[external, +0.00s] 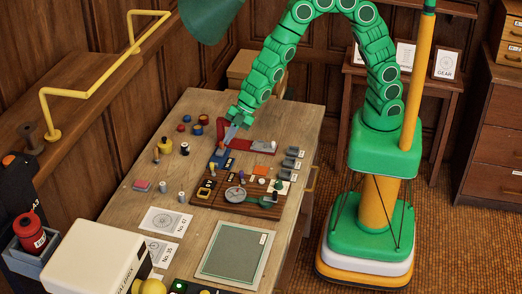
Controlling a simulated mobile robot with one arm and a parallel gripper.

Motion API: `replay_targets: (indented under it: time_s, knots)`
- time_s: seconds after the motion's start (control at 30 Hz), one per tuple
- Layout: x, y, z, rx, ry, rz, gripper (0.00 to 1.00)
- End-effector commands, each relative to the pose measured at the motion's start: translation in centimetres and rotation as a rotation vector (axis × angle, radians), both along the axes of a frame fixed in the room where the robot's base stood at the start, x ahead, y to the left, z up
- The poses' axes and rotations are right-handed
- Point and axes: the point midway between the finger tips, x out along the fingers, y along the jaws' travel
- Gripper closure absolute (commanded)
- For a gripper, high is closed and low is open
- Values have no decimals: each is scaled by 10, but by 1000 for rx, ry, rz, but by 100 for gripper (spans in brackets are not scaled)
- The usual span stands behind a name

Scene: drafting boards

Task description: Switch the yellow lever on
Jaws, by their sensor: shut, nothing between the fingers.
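A brown wooden board (247,210) with several small switches and parts stands on the table. A small yellow-and-black unit (205,189) sits at its left side and looks like the yellow lever's unit. The lever itself is too small to make out, and so is its position. My gripper (227,141) points down at the board's far left side, close above a blue unit (219,157). Its fingers are shut and empty. I cannot tell whether they touch the blue unit. The yellow unit is apart from my gripper, nearer the camera.
A red bracket (230,134) stands behind the blue unit, beside my gripper. A round grey dial (235,194) is on the board. Loose knobs and pegs lie left of it. A green drafting mat (235,250) and paper sheets (165,220) lie in front.

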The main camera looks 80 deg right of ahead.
Motion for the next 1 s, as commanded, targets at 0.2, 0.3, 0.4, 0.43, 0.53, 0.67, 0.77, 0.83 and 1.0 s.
replay_targets:
  time_s: [0.2,0.3,0.4,0.43,0.53,0.67,0.77,0.83,1.0]
  knots:
    - [-2,-7,9,3,1,-1,100]
    - [-2,-8,10,2,1,0,100]
    - [-2,-8,10,1,1,0,100]
    - [-2,-8,10,1,1,0,100]
    - [-2,-8,10,1,1,0,100]
    - [-2,-8,10,1,1,0,100]
    - [-2,-8,10,1,1,0,100]
    - [-2,-10,11,0,2,-4,100]
    - [-2,-36,22,-24,25,-76,100]
